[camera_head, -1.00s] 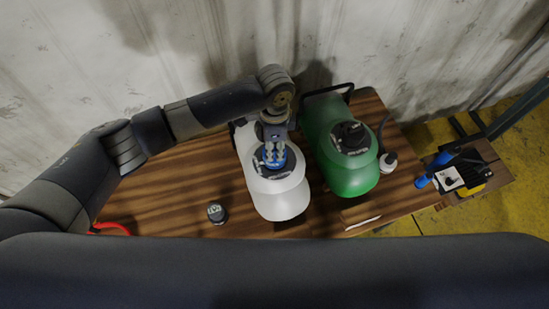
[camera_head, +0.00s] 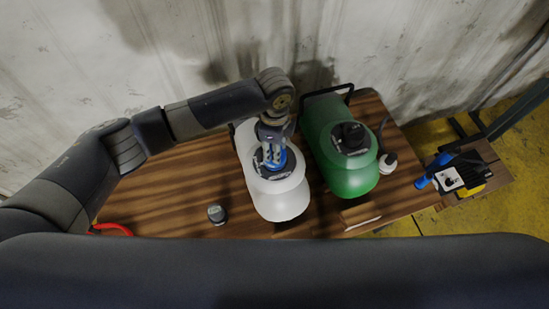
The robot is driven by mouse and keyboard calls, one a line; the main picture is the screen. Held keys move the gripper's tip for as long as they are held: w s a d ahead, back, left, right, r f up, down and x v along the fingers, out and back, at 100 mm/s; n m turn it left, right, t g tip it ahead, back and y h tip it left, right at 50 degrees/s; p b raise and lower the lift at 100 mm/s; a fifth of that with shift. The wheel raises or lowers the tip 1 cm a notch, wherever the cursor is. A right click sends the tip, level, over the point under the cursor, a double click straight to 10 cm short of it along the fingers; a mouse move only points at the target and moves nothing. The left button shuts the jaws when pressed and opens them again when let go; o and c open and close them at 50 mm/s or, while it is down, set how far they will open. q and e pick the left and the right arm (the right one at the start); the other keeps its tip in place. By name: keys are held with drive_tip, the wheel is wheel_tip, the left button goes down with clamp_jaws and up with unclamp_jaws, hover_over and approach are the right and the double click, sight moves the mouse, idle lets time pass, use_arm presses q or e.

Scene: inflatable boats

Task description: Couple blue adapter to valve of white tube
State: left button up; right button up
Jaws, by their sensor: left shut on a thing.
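The white tube (camera_head: 281,200) lies on the wooden table, with a dark round valve area (camera_head: 285,172) on its top. My left gripper (camera_head: 273,156) points down over that valve and is shut on the blue adapter (camera_head: 278,163). The adapter is at the valve, partly hidden by the fingers; I cannot tell whether it is seated. My right gripper is not in view.
A green tube (camera_head: 350,178) with a black cap (camera_head: 353,134) lies close on the right. A small dark cap (camera_head: 217,214) stands on the wooden table (camera_head: 165,192). A blue pump (camera_head: 436,170) and a white-and-black box (camera_head: 449,178) are on a side table at right.

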use_arm(q)
drive_tip(key=shift+m, duration=0.3)
drive_tip(key=m, duration=0.3)
drive_tip(key=shift+m, duration=0.4)
drive_tip(key=m, duration=0.4)
drive_tip(key=o, duration=1.2)
drive_tip(key=shift+c, duration=0.2)
wheel_tip(320, 180, up, 12)
